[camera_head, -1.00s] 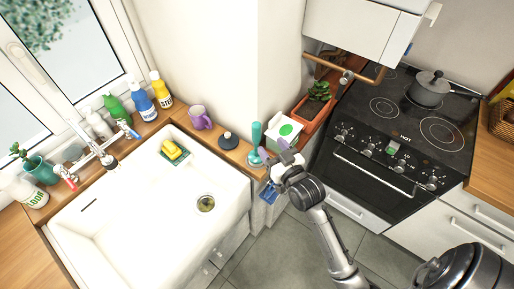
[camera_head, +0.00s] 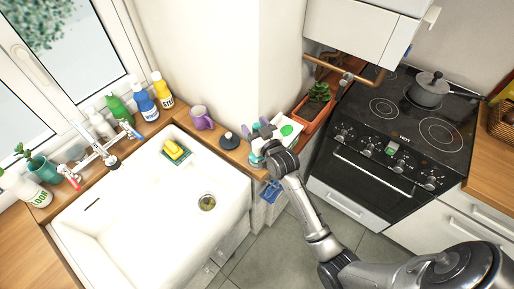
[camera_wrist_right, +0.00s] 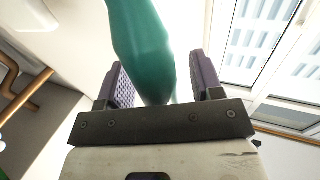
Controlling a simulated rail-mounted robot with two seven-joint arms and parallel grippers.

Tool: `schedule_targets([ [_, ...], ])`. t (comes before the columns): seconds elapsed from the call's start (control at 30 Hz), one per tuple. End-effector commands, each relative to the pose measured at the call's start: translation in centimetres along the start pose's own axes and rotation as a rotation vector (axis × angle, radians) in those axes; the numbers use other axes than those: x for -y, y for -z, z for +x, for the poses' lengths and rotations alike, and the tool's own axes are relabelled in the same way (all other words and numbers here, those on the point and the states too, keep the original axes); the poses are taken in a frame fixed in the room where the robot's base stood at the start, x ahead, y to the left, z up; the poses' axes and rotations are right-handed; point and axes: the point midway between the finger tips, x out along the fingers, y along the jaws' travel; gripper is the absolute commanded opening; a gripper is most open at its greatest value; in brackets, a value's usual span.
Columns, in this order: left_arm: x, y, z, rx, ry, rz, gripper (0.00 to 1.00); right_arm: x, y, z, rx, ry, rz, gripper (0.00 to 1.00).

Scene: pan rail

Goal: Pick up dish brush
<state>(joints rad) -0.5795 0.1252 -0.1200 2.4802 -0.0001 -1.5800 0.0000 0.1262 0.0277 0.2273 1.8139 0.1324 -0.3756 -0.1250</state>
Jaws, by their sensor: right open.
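The teal dish brush (camera_wrist_right: 143,45) rises between the two purple fingers of my right gripper (camera_wrist_right: 160,68) in the right wrist view. My left gripper is not in view.
A white box with a green dot (camera_head: 287,130) stands close behind the gripper. A dark round stopper-like item (camera_head: 229,141) and a purple mug (camera_head: 201,117) stand to its left. The white sink (camera_head: 150,215) is at left, the stove (camera_head: 400,140) at right. Blue cloth-like items (camera_head: 271,191) hang below.

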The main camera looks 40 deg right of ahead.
Motion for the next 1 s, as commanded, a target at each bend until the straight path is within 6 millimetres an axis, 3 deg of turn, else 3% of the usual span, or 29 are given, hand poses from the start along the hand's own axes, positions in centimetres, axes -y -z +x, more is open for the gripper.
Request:
schedule_targets([
  [0.3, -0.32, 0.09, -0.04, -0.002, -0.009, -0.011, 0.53, 0.00, -0.01, 0.42, 0.000, 0.000, 0.000, 0.60],
  [0.87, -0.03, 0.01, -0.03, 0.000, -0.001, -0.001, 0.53, 0.01, -0.01, 0.39, 0.000, 0.000, 0.000, 0.08],
  [1.0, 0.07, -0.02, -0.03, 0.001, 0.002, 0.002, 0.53, 0.01, 0.02, 0.40, -0.001, 0.000, 0.000, 0.06],
])
